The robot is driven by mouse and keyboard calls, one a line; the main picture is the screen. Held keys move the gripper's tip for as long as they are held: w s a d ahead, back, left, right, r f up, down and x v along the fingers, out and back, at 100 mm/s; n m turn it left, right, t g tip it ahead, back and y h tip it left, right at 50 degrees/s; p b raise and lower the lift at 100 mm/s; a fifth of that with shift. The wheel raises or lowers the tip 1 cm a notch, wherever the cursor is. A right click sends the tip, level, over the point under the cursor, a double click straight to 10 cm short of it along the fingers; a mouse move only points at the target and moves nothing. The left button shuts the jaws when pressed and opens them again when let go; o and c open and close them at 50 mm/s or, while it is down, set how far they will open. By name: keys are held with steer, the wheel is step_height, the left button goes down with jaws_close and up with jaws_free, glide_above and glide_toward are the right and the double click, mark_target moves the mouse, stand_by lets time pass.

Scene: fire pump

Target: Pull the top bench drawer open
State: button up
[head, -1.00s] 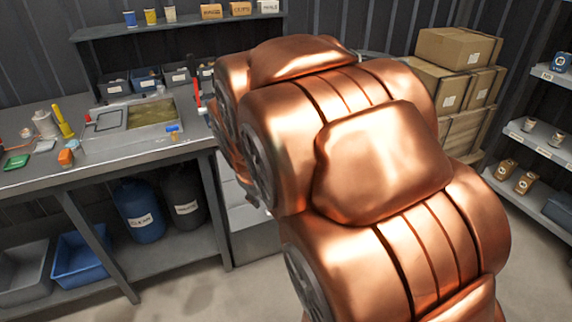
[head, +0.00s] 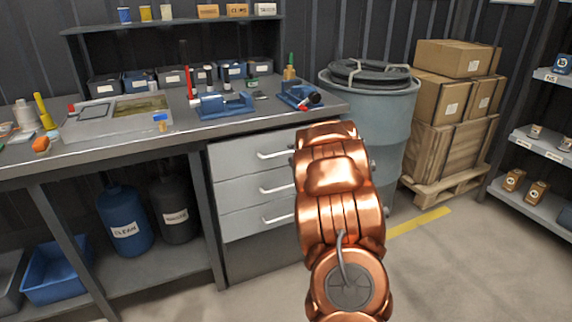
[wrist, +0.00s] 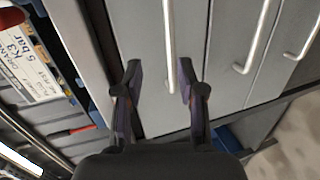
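The top bench drawer (head: 236,154) is a light grey front just under the bench top, and it looks flush with the drawers below. Its bar handle (head: 272,155) runs across to the right, its right end close to my copper arm. In the wrist view the top drawer's handle (wrist: 170,48) appears as an upright silver bar. My gripper (wrist: 159,76) is open in that view, with one dark finger on each side of the bar's line. The bar's lower end lies between the fingertips, closer to the right one. I cannot tell its depth. The head view hides my gripper behind the arm.
Two more drawers with bar handles (head: 277,188) (head: 278,218) lie below. The bench top (head: 120,143) overhangs, with a blue vise (head: 225,105) on it. A grey-blue drum (head: 375,125) stands right of the drawers. Open floor (head: 450,265) lies at the right front.

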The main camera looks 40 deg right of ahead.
mark_target(287, 153)
steer(key=shift+n+t+y, duration=0.4)
steer(key=shift+n+t, duration=0.1)
steer(key=shift+n, duration=0.2)
steer(key=shift+w+d+f+b, duration=0.15)
steer(key=shift+w+d+f, duration=0.45)
steer(key=shift+w, duration=0.6)
steer(key=shift+w+d+f+b, duration=0.1)
steer(key=shift+w+d+f, duration=0.55)
steer(key=shift+w, duration=0.6)
steer(key=shift+w+d+f+b, duration=0.15)
steer(key=shift+w+d+f, duration=0.45)
steer(key=shift+w, duration=0.6)
jaws_close()
